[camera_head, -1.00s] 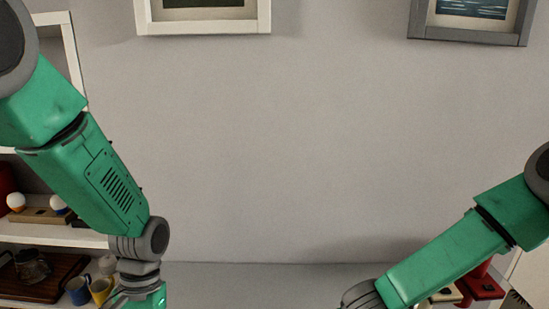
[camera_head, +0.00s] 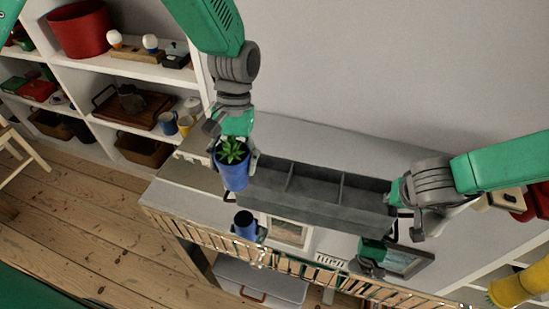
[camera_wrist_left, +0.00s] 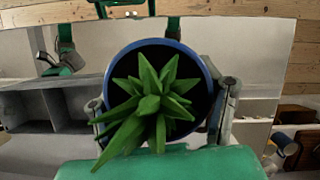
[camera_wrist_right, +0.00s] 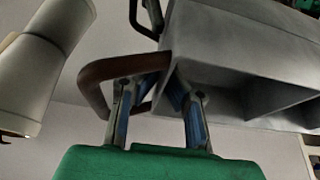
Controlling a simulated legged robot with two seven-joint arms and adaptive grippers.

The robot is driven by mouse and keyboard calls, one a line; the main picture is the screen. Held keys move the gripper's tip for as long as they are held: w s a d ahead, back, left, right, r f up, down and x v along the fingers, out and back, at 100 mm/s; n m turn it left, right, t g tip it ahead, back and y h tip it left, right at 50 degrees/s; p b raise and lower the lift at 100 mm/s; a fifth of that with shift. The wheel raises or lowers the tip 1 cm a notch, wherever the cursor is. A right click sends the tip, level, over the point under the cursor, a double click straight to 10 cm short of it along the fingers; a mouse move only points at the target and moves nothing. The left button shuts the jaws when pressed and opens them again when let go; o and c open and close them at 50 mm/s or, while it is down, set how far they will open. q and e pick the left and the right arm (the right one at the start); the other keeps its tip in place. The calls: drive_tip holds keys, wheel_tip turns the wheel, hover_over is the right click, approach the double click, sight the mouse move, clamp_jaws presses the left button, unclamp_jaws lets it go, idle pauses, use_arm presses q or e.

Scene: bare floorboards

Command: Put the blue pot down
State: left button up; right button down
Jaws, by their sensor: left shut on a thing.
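The blue pot (camera_head: 231,176) holds a spiky green plant and hangs over the left end of the white bench top. My left gripper (camera_head: 234,153) is shut on it from both sides; the left wrist view shows its blue rim (camera_wrist_left: 207,72) between the fingers (camera_wrist_left: 160,110). The pot looks upright, beside the left end of the grey divided tray (camera_head: 315,210). I cannot tell whether its base touches anything. My right gripper (camera_head: 398,215) is at the tray's right end. In the right wrist view its fingers (camera_wrist_right: 158,105) are apart, close to a brown loop handle (camera_wrist_right: 92,88).
A dark blue cup (camera_head: 245,226) and a framed picture (camera_head: 288,232) are in front of the tray. A green object (camera_head: 372,252) is near my right gripper. A slatted rail (camera_head: 215,238) edges the front. Shelves (camera_head: 80,68) with mugs and boxes stand left.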

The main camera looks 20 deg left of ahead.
use_arm(q)
drive_tip(key=w+d+r+n+t+h, duration=0.1)
drive_tip(key=w+d+n+h, duration=0.1)
drive_tip(key=w+d+n, duration=0.35)
use_arm(e)
drive_tip(key=shift+s+d+f, duration=0.1)
drive_tip(key=shift+s+f, duration=0.05)
drive_tip(key=shift+f, duration=0.05)
use_arm(q)
hover_over(265, 183)
wheel_tip(265, 183, down, 5)
drive_tip(key=shift+n+h, duration=0.25)
drive_tip(key=shift+h, duration=0.05)
drive_tip(key=shift+f, duration=2.25)
drive_tip(key=shift+f, duration=0.1)
drive_tip(key=o, duration=1.7)
drive_tip(key=shift+c, duration=0.2)
use_arm(e)
drive_tip(key=shift+s, duration=0.1)
use_arm(q)
drive_tip(key=v, duration=1.2)
